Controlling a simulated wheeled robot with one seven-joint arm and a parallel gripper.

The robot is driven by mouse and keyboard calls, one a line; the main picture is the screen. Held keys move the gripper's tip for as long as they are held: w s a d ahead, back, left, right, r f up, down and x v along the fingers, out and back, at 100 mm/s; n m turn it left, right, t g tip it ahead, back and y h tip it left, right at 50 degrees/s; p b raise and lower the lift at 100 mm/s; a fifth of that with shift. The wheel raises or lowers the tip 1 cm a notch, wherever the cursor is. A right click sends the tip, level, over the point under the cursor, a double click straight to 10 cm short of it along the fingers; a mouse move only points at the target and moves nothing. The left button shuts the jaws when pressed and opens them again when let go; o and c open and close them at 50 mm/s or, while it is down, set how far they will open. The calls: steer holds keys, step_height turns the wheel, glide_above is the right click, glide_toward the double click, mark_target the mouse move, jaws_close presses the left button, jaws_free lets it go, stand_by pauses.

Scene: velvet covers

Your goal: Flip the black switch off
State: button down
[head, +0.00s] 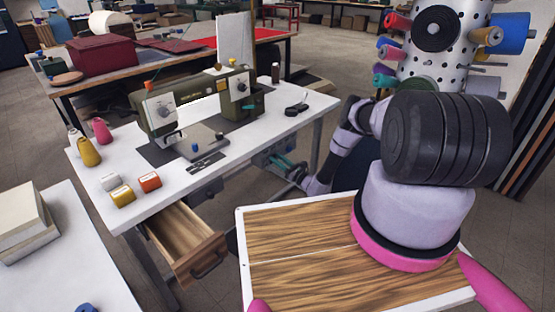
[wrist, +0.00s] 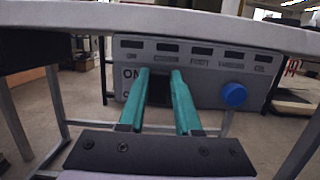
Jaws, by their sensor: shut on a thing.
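The black switch (wrist: 158,91) is on a grey control panel (wrist: 208,72) under the table edge, beside a partly covered "ON" label. My gripper (wrist: 160,75) has its teal fingers at the panel, one on each side of the switch, and is shut on it. The fingers hide part of the label and the switch's sides. I cannot tell which way the switch is set. In the head view my gripper (head: 282,163) reaches under the right side of the sewing table (head: 240,135); the switch itself is not discernible there.
A blue knob (wrist: 233,94) is on the panel to the right of the fingers. The tabletop overhangs just above. A sewing machine (head: 185,105) stands on the table. An open wooden drawer (head: 183,240) juts out at the front left. Table legs stand close on both sides.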

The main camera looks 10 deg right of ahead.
stand_by(0.3)
steer(key=c, duration=0.6)
jaws_free()
steer(key=v, duration=1.1)
